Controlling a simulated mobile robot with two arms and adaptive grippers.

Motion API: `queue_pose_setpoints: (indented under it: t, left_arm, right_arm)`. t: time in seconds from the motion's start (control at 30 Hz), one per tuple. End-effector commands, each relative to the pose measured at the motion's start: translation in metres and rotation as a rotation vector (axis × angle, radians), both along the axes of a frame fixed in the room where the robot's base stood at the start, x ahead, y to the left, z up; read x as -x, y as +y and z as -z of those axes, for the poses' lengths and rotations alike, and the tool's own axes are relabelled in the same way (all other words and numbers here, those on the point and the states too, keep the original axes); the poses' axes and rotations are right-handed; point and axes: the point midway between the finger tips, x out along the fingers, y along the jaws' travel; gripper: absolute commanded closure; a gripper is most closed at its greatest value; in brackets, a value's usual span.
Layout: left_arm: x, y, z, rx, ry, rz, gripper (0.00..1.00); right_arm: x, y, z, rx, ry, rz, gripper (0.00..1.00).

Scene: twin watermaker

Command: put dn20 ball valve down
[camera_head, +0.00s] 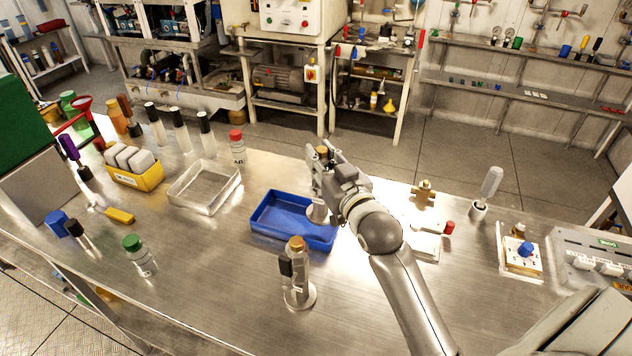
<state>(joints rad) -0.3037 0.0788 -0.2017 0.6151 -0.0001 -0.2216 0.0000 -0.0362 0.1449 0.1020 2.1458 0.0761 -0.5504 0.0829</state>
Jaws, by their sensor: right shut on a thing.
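My right gripper (321,160) is over the far right end of the blue tray (268,226) and is shut on a small piece. Only a brass-coloured bit of it (322,151) shows between the fingers; it fits the dn20 ball valve, but the fingers hide most of it. I cannot tell whether the piece touches anything below. Another brass fitting (424,192) stands on the steel table to the right of the gripper. My left gripper is not in view.
A clear tray (204,187) and a yellow box (134,177) stand to the left. A clear cylinder with a brown top (298,272) stands in front of the blue tray. A green-capped bottle (139,256) is front left. The front middle of the table (215,290) is clear.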

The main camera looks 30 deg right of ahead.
Motion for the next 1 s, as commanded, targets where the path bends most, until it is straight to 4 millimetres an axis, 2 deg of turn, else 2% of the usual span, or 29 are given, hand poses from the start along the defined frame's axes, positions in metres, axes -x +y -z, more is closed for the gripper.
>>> queue_pose_setpoints:
  t: [0.2, 0.5, 0.9, 0.93, 1.0]
  left_arm:
    - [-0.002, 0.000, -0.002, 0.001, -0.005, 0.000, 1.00]
    - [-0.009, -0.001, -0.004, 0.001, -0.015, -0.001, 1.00]
    - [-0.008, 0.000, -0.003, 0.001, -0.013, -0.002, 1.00]
    - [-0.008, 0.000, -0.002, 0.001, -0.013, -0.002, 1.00]
    - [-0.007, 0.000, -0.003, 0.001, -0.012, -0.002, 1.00]
  right_arm:
    - [0.000, 0.000, 0.013, 0.001, -0.009, 0.000, 1.00]
    - [0.000, 0.000, 0.046, 0.001, -0.009, 0.000, 1.00]
    - [0.000, 0.000, 0.050, 0.001, -0.010, 0.000, 1.00]
    - [0.000, 0.000, 0.055, 0.000, 0.000, 0.000, 0.76]
    - [0.000, 0.000, 0.054, 0.000, 0.000, 0.000, 0.67]
